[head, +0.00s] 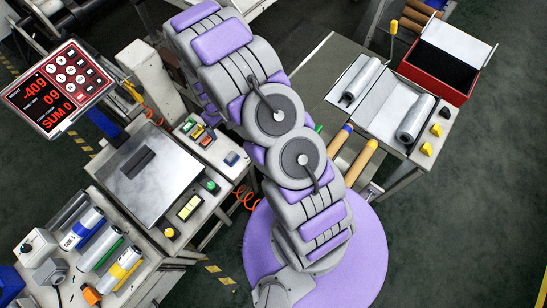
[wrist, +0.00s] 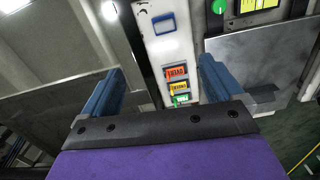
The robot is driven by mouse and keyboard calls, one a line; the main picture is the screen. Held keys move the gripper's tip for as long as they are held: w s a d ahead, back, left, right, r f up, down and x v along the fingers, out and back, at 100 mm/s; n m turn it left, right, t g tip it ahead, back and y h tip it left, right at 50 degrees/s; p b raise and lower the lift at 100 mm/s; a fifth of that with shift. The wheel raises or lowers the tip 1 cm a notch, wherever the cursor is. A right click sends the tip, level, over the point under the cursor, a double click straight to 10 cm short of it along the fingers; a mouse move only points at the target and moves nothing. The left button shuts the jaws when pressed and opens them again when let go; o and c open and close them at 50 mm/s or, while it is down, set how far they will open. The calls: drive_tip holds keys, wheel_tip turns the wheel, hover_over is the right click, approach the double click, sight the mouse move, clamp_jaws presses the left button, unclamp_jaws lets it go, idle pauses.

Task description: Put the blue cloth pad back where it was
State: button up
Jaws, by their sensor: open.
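I cannot make out a blue cloth pad for certain in either view. A saturated blue object (head: 9,284) is cut off at the lower left edge of the head view; I cannot tell whether it is cloth. In the wrist view my gripper (wrist: 160,78) has its two blue fingers spread wide apart with nothing between them. The control panel (wrist: 174,50) with red, yellow and green labels shows beyond them. My gripper does not show clearly in the head view.
Rollers, including a blue-banded one (head: 82,229), lie at lower left. A red display (head: 55,88) stands upper left. A bench (head: 322,65) and red box (head: 442,68) stand at right. Floor is free at lower right.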

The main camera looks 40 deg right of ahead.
drive_tip(key=s+r+m, duration=0.1)
drive_tip(key=s+r, duration=0.5)
drive_tip(key=r, duration=0.6)
drive_tip(key=s+r+m, duration=0.1)
drive_tip(key=s+r, duration=0.5)
drive_tip(key=r, duration=0.5)
drive_tip(key=s+r, duration=0.5)
drive_tip(key=s, duration=0.6)
drive_tip(key=s+r+g, duration=0.1)
drive_tip(key=s+r, duration=0.5)
drive_tip(key=s, duration=0.5)
drive_tip(key=shift+a+r+m, duration=0.15)
drive_tip(key=shift+a+m, duration=0.25)
drive_tip(key=shift+a, duration=0.05)
drive_tip(key=shift+s, duration=0.1)
wheel_tip(320, 180, down, 4)
drive_tip(key=b, duration=0.3)
drive_tip(key=shift+r+b, duration=0.2)
drive_tip(key=shift+b, duration=0.1)
